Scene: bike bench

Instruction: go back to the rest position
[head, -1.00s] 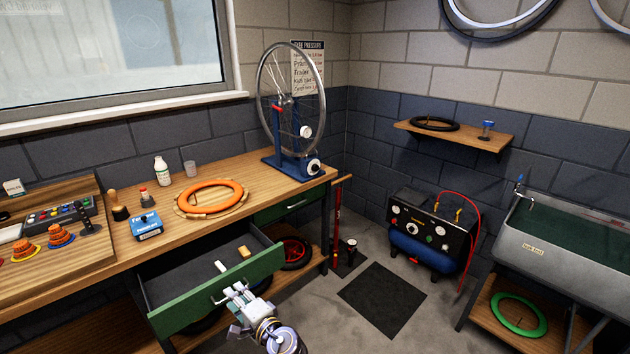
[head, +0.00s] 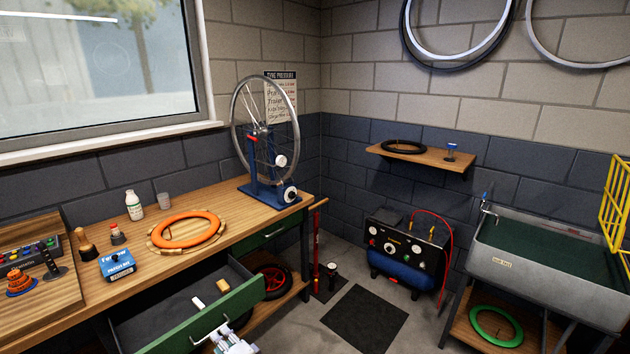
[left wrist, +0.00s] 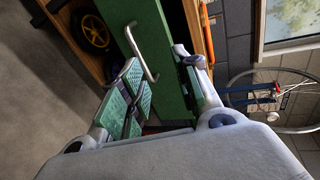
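My left gripper (head: 224,334) is at the bottom of the head view, just in front of the open green drawer (head: 245,303). In the left wrist view its two padded fingers (left wrist: 163,82) are spread apart with nothing held between them. The drawer's metal handle (left wrist: 143,52) shows beyond the gap, close to the fingers; it also shows in the head view (head: 207,334). I cannot tell whether a finger touches it. The lower part of the gripper is cut off in the head view. My right gripper is not in view.
The wooden bench (head: 225,225) carries an orange tyre (head: 187,229), a blue box (head: 117,265), a white bottle (head: 134,205) and a wheel stand (head: 268,190). A compressor (head: 405,255) and a sink (head: 560,265) stand right.

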